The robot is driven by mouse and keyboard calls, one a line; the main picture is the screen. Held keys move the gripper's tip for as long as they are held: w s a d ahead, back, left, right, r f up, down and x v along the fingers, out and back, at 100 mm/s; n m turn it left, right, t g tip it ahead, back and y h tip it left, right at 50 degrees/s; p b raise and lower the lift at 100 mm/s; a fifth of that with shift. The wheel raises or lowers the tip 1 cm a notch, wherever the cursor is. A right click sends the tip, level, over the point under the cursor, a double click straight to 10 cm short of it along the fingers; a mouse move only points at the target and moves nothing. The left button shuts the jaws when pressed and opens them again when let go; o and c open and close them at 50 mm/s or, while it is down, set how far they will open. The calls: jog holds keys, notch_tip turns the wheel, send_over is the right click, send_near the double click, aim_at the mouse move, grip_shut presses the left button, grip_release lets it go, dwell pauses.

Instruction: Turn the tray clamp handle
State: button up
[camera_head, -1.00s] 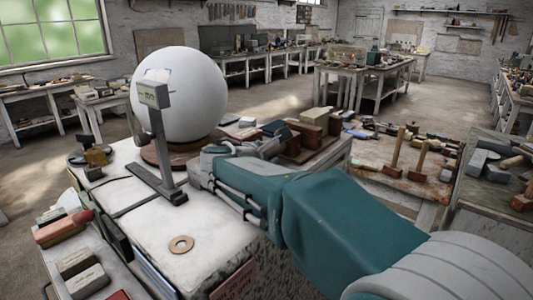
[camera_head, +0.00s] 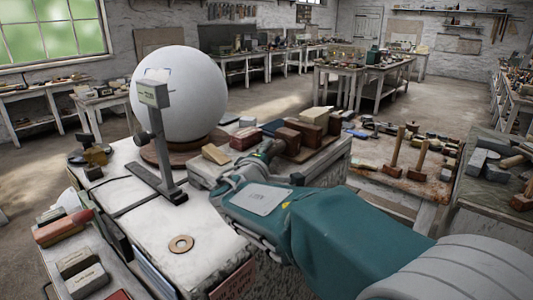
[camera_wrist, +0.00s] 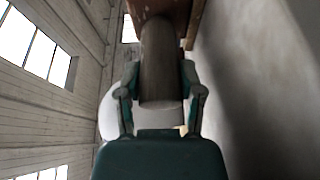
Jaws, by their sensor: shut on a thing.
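The tray clamp handle (camera_wrist: 160,65) is a thick grey-brown cylinder in the wrist view. My gripper (camera_wrist: 160,82) is shut on it, with one green finger on each side. The handle's upper end meets a brown wooden part (camera_wrist: 165,8). In the head view my gripper (camera_head: 258,158) is beside the wooden tray (camera_head: 318,152), which bears brown blocks. My wrist and fingers hide most of the handle there, and the clamp is not clear.
A large white sphere (camera_head: 180,95) stands on a round wooden base behind a grey gauge stand (camera_head: 160,150). A tan block (camera_head: 215,153) and a dark red block (camera_head: 245,138) lie close to my gripper. A flat ring (camera_head: 181,244) lies on the bare near bench top.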

jog(key=shift+f+m, duration=0.4)
jog(key=o, duration=1.2)
jog(key=shift+r, duration=0.2)
